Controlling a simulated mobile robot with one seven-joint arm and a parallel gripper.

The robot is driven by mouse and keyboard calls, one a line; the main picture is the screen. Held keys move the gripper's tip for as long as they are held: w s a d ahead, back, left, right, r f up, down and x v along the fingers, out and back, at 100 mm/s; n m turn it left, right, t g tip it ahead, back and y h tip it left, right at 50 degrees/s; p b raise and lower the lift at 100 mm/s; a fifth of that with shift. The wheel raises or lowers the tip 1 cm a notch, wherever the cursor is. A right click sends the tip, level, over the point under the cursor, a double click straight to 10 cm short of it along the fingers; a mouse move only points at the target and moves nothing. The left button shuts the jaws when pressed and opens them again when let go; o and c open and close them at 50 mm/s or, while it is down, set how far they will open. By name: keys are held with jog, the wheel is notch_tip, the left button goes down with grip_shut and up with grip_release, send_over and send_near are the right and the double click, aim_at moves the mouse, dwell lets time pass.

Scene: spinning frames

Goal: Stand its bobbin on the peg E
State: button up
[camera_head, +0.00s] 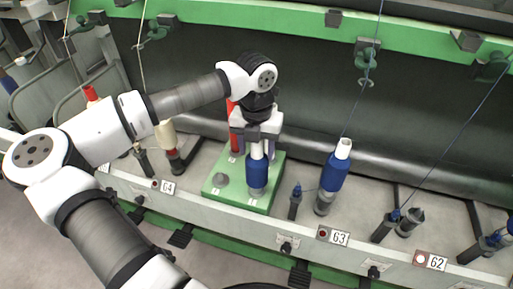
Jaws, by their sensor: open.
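My gripper (257,146) points down over the green board (214,193) with its fingers open around the pale top of a blue bobbin (257,178). The bobbin stands upright on the board's right part; I cannot tell whether the fingers touch it. A short grey peg (220,180) stands bare on the board's front left. A red bobbin (235,130) stands at the back left of the board, partly hidden by my gripper. Small pale labels on the board are too small to read, so I cannot tell which peg is E.
A rail runs along the front.

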notch_tip(320, 180, up, 13)
jog(key=shift+f+b, duration=0.2)
jog(key=shift+b, duration=0.6)
jog(key=shift+r, duration=0.4)
